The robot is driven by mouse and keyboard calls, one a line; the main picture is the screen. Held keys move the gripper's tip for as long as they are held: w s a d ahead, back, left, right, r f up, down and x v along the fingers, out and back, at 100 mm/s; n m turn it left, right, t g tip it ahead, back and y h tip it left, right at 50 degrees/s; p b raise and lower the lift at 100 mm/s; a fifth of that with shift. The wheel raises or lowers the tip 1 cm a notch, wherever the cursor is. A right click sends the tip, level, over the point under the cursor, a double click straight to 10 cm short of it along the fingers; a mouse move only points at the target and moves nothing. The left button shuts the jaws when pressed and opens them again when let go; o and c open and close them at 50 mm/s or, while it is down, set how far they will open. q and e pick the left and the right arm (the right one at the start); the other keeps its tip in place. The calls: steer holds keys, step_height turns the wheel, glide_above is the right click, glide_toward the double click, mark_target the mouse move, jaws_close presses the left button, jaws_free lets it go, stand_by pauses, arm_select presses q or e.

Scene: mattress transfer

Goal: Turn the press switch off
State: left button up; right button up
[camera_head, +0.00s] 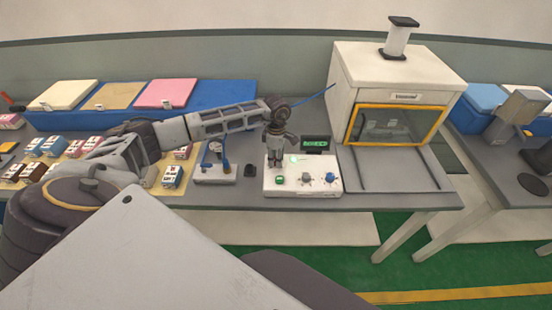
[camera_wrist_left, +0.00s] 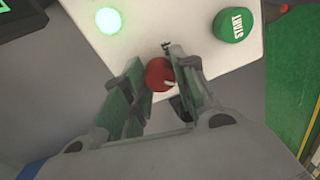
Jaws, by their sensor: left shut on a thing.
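The white control box (camera_head: 302,185) sits on the grey table, with a green button (camera_head: 279,180) and a blue knob (camera_head: 330,177) on top. My left gripper (camera_head: 276,158) points down at the box's left part. In the left wrist view, my left gripper (camera_wrist_left: 161,68) is shut on a red round switch (camera_wrist_left: 158,75) with a small white mark. The fingers partly cover it. The green START button (camera_wrist_left: 233,25) and a lit green lamp (camera_wrist_left: 108,21) lie on the white panel nearby. My right gripper is not in view.
A white cabinet (camera_head: 385,75) with a yellow-framed window stands right behind the box. A small grey device (camera_head: 215,173) with blue parts is left of it. A small green-lit display (camera_head: 315,143) stands behind. Colored boxes (camera_head: 165,93) line the back left.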

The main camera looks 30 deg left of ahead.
arm_select(q)
steer(key=shift+n, duration=0.4)
steer(key=n+b, duration=0.1)
steer(key=n, duration=0.2)
steer(key=shift+b, duration=0.4)
steer(key=n+b, duration=0.1)
steer(key=n, duration=0.3)
steer(key=shift+n, duration=0.3)
steer(key=n+b, duration=0.1)
steer(key=n, duration=0.4)
steer(key=shift+b, duration=0.35)
steer(key=n, duration=0.3)
steer(key=shift+n+t, duration=0.3)
steer(key=shift+n+b, duration=0.3)
steer(key=o, duration=1.1)
steer(key=shift+c, duration=0.2)
